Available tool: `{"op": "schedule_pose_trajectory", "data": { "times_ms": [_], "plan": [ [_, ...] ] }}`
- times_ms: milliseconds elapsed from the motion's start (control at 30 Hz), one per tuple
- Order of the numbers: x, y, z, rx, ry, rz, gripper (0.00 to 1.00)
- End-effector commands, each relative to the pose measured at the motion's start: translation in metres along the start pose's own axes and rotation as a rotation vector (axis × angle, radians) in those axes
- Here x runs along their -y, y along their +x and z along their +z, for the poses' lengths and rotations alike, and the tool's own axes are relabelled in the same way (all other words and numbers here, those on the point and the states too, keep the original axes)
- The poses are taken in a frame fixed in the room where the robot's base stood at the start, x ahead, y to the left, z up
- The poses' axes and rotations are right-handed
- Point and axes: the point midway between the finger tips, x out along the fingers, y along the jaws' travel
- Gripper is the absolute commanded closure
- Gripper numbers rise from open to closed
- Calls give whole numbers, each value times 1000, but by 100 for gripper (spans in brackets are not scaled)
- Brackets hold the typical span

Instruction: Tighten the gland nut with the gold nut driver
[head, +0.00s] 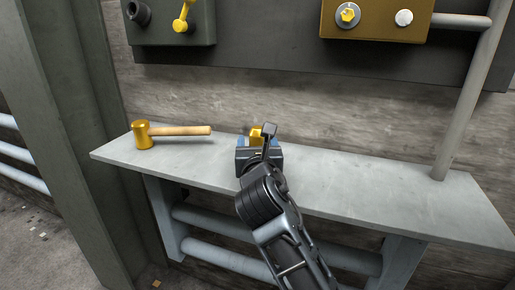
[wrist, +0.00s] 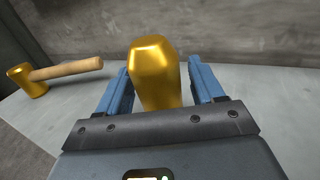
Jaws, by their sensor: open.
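The gold nut driver (wrist: 155,75) stands between the blue fingers of my open gripper (wrist: 158,82) in the wrist view, with a small gap visible on the right side. In the head view only a bit of the gold driver (head: 255,134) shows, past my gripper (head: 257,142) over the shelf; the rest is hidden by the gripper and arm. A gold hex nut on a grey round collar, which looks like the gland nut (head: 348,15), is on the brown box (head: 375,30) at the upper right, well away from my gripper.
A gold-headed mallet (head: 143,135) with a wooden handle lies on the grey shelf (head: 350,185), left of my gripper. It also shows in the wrist view (wrist: 60,70). A green box (head: 170,30) with a yellow lever is upper left. A grey pipe (head: 465,100) rises at the right. The shelf's right half is clear.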

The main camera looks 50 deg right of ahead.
Motion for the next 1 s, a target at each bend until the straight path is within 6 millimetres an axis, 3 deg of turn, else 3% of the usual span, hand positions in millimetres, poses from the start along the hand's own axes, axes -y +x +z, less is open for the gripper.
{"op": "schedule_pose_trajectory", "data": {
  "times_ms": [300, 900, 1000],
  "plan": [
    [0, 4, -1, -1, 0, 0, 35],
    [0, 4, 0, -1, 0, 0, 92],
    [0, 4, 0, 0, 1, 1, 96]
  ]
}}
